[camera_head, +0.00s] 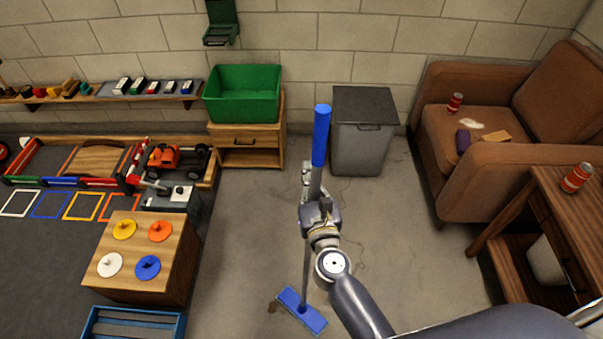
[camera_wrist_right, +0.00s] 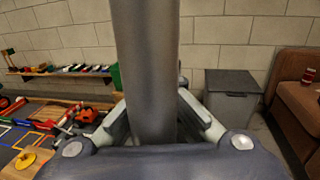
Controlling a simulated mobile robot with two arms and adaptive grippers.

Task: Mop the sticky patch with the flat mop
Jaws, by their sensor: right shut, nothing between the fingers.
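The flat mop stands near the middle of the head view, with a blue grip (camera_head: 321,135), a grey pole and a blue flat head (camera_head: 301,311) on the floor. A small brown sticky patch (camera_head: 272,306) shows at the left edge of the mop head; the head may hide more of it. My right gripper (camera_head: 309,185) is at the pole just below the blue grip. It is shut with nothing between its fingers. In the right wrist view the pole (camera_wrist_right: 145,60) runs close in front of the camera and hides the fingertips. My left gripper is not in view.
A grey bin (camera_head: 362,145) and a green crate (camera_head: 243,93) on a wooden cabinet stand at the back wall. A brown armchair (camera_head: 520,165) and wooden table (camera_head: 560,205) are at right. A wooden peg block (camera_head: 150,275) is at left. Bare floor surrounds the mop.

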